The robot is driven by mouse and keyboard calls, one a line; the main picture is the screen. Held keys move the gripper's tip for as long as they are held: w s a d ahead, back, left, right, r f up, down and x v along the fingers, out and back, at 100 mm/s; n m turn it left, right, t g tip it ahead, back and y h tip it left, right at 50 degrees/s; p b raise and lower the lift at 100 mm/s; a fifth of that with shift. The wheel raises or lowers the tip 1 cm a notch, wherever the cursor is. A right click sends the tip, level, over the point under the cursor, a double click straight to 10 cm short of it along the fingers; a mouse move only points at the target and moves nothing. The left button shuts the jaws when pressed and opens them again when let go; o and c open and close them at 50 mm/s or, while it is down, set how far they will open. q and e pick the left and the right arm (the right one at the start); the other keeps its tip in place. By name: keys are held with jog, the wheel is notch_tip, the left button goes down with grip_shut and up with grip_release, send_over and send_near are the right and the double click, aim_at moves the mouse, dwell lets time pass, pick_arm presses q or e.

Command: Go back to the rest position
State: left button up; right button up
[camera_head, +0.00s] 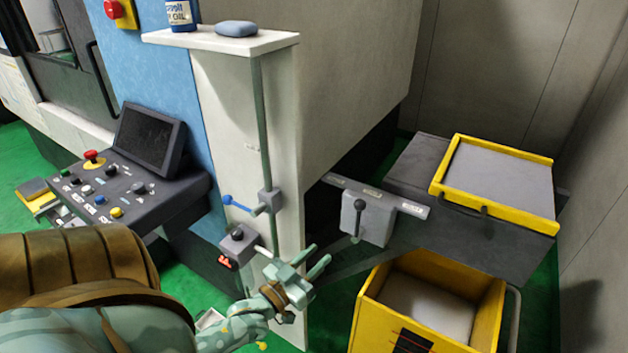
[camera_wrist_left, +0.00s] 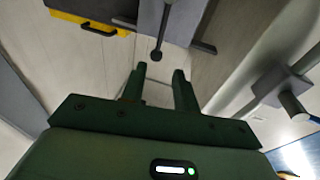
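My left gripper (camera_head: 318,257) is in front of the white machine column, low and near the middle of the head view. Its two fingers stand apart with nothing between them. They also show apart in the left wrist view (camera_wrist_left: 158,78). A grey lever box (camera_head: 366,218) with a dark-knobbed lever (camera_head: 358,212) lies beyond and to the right of the fingertips. In the left wrist view that dark knob (camera_wrist_left: 156,55) appears past the gap, apart from the fingers. My right gripper is not in view.
A blue-handled lever (camera_head: 236,203) and a small switch box (camera_head: 238,243) sit on the column, close to my left gripper. A control panel (camera_head: 125,196) stands left. A yellow-framed tray (camera_head: 492,212) and a yellow bin (camera_head: 366,318) stand right. Green floor shows between.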

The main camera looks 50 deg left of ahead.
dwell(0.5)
pick_arm(q)
jog(key=s+f+m+g+b, duration=0.1)
jog(key=s+f+g, duration=0.25)
jog(key=f, duration=0.65)
jog(key=s+d+f+g+b, duration=0.1)
jog(key=s+f+g, duration=0.3)
jog(key=f, duration=0.6)
jog(key=s+f+m+g+b, duration=0.15)
jog(key=s+f, duration=0.35)
jog(key=f, duration=0.5)
jog(key=s+d+f+m+g+b, duration=0.1)
jog(key=s+d+f+g+b, duration=0.3)
jog(key=s+f, duration=0.7)
jog(key=s+d+f+g+b, duration=0.4)
jog(key=s+d+f, duration=0.3)
jog(key=s+f, duration=0.5)
jog(key=shift+m+g+h, duration=0.3)
jog(key=shift+m+g, duration=0.05)
jog(key=shift+g, duration=0.55)
